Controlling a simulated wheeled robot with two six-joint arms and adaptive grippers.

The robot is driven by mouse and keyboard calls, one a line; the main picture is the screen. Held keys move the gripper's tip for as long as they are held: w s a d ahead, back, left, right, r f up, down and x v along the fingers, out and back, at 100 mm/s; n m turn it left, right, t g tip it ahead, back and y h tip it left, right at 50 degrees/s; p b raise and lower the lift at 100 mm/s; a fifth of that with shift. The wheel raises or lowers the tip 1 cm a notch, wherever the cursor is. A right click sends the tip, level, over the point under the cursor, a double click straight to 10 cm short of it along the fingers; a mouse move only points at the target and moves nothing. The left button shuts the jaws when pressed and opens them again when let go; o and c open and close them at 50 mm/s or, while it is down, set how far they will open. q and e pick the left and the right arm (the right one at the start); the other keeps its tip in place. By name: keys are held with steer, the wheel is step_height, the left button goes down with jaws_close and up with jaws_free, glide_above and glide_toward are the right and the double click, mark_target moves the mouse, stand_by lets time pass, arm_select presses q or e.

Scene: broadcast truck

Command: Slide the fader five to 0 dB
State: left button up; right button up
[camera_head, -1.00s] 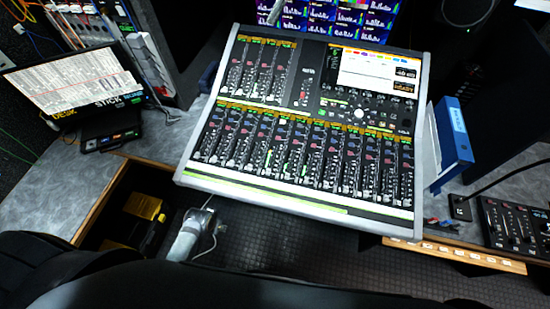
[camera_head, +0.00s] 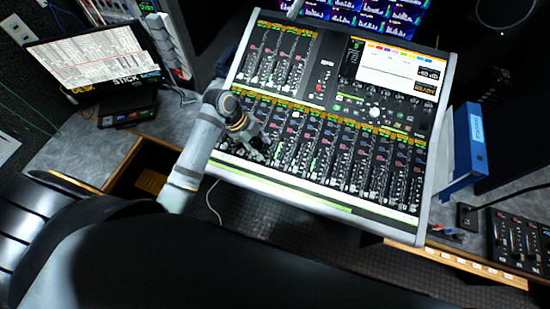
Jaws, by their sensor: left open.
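The mixing console (camera_head: 338,207) stands in the middle of the head view, tilted a little in the picture. It has a long lower row of faders (camera_head: 340,165) and a shorter upper row at its left. The fader numbers are too small to read, so I cannot tell which one is fader five or where its knob stands. My left gripper (camera_head: 262,152) is open over the left part of the lower fader row. It hides several strips there. I cannot tell whether its fingertips touch a knob. My right gripper is not in view.
A laptop-like screen (camera_head: 95,62) stands at the left on the grey desk. A blue binder (camera_head: 466,150) stands close to the console's right side. A small control panel (camera_head: 520,238) is at the right edge. Lit monitors (camera_head: 365,14) are behind the console.

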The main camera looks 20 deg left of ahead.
mark_target(275, 163)
arm_select(q)
steer(key=p+x, duration=0.1)
steer(key=x, duration=0.8)
steer(key=shift+s+f+p, duration=0.1)
steer(key=shift+f+p, duration=0.05)
steer(key=shift+p, duration=0.2)
steer(key=shift+d+f, duration=0.2)
steer(key=shift+f, duration=0.35)
steer(key=shift+c, duration=0.5)
jaws_close()
